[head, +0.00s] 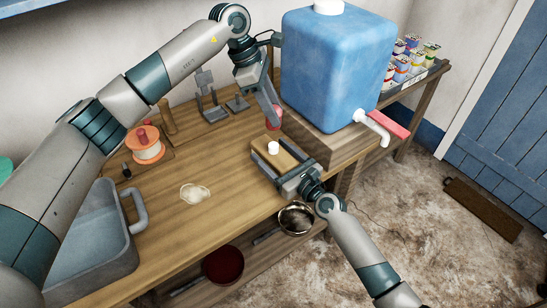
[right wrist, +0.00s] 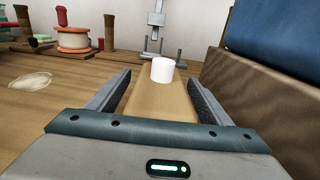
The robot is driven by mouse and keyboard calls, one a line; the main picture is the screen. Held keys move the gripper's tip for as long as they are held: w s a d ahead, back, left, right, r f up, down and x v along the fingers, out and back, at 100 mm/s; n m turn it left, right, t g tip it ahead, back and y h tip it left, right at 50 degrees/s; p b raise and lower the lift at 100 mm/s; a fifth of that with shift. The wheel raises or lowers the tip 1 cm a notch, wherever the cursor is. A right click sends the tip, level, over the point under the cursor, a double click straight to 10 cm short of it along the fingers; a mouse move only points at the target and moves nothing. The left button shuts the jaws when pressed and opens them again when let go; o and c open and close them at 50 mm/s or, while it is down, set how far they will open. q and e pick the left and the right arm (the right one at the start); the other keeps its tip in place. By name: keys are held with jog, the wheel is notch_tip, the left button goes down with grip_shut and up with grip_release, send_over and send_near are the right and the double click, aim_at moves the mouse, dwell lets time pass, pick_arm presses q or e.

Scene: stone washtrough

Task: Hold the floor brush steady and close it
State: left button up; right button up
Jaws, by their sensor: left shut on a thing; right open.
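Nothing in view is plainly a floor brush. A pale wooden block (head: 284,160) with a white round cap (head: 273,148) lies near the table's front edge. In the right wrist view the block (right wrist: 160,102) and the white cap (right wrist: 163,70) are between my right gripper's fingers. My right gripper (head: 284,174) is open, with a finger on either side of the block; contact is not clear. My left gripper (head: 272,117) is shut on a small pink-red thing (head: 275,112), beyond the block and beside the blue tank. The fingers hide part of that thing.
A blue water tank (head: 335,65) with a tap stands on a wooden stand to the right. An orange spool (head: 146,148) and grey metal fixtures (head: 213,112) are at the back. A grey basin (head: 95,245) is at left. A brown flat piece (head: 483,209) lies on the floor.

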jog(key=shift+c, duration=0.5)
jog(key=c, duration=1.5)
pick_arm(q)
send_over(274, 144)
jog(key=shift+f, duration=2.5)
jog(key=shift+s, duration=0.1)
jog(key=shift+f, duration=0.85)
jog(key=shift+f, duration=0.55)
pick_arm(e)
grip_shut()
